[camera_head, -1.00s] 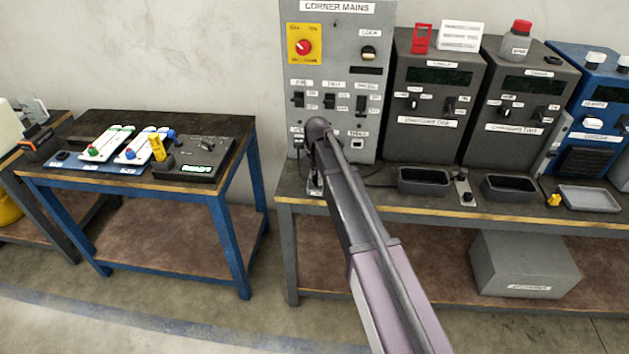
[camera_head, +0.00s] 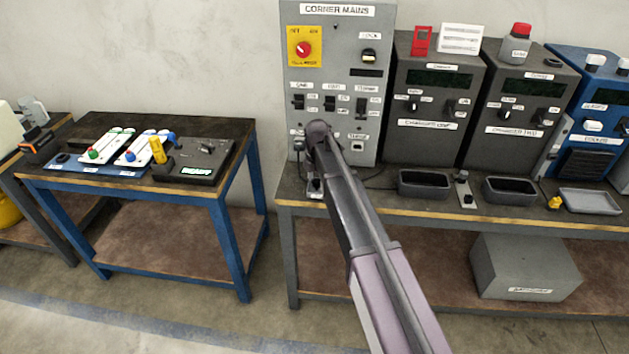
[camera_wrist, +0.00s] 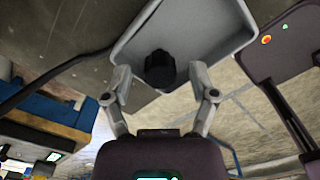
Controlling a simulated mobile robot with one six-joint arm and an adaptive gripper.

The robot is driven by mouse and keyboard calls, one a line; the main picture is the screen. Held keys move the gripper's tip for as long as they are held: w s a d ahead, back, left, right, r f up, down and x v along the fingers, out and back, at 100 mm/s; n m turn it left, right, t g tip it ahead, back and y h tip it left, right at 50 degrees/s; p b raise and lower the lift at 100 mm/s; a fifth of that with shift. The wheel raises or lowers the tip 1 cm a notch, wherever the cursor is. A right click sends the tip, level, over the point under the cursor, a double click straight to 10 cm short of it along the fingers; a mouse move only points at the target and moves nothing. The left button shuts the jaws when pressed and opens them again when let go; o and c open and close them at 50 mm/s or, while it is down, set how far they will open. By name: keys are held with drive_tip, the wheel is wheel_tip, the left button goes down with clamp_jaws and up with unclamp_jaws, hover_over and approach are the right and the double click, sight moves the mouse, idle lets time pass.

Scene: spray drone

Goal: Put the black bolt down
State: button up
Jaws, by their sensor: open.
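The black bolt (camera_wrist: 160,68) shows in the wrist view as a dark, faceted knob against a light grey tray (camera_wrist: 205,22). It seems to rest in the tray, near the rim closest to my gripper. My gripper (camera_wrist: 160,82) is open, with one finger on each side of the bolt and a visible gap to it on both sides. Only the bolt's head end is clear; any shank is hidden. In the head view my arm crosses the middle, and I cannot make out the gripper or the bolt.
In the head view a grey workbench (camera_head: 395,205) carries the mains panel (camera_head: 330,75), dark chargers, black bins (camera_head: 425,183) and a grey tray (camera_head: 590,201). A blue-legged table (camera_head: 235,240) with devices stands left. Open floor lies in front.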

sight(318, 181)
drive_tip(key=shift+r, duration=0.25)
wheel_tip(318, 181, up, 12)
drive_tip(key=p, duration=1.2)
drive_tip(key=shift+s+d+f, duration=0.1)
idle(0.7)
drive_tip(key=s+d+m, duration=2.3)
drive_tip(key=s+m, duration=0.3)
drive_tip(key=shift+d+m, duration=0.3)
drive_tip(key=shift+m, duration=0.1)
